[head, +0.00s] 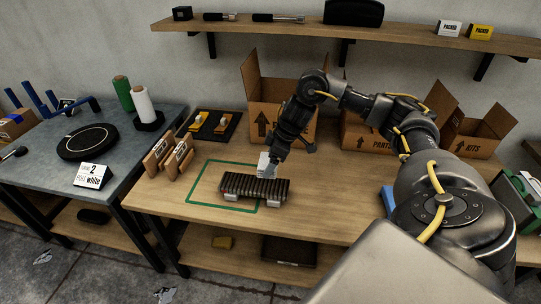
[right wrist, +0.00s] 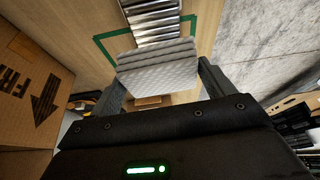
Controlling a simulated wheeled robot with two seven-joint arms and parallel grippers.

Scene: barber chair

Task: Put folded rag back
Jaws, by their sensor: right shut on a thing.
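The folded rag (head: 263,162) is a pale grey, layered, quilted pad. It is between the fingers of my right gripper (head: 271,163), which is shut on it. In the right wrist view the rag (right wrist: 158,66) spans the gap between the two fingers. In the head view the gripper and rag are at the back edge of a dark ribbed roller rack (head: 254,188) on the wooden bench. I cannot tell whether the rag touches the rack. My left gripper is not in view.
A green outline (head: 196,180) is marked on the bench (head: 330,200) around part of the rack. Wooden holders (head: 166,155) and a black tray (head: 228,119) stand to the left. Open cardboard boxes (head: 262,120) line the back. The bench front right of the rack is clear.

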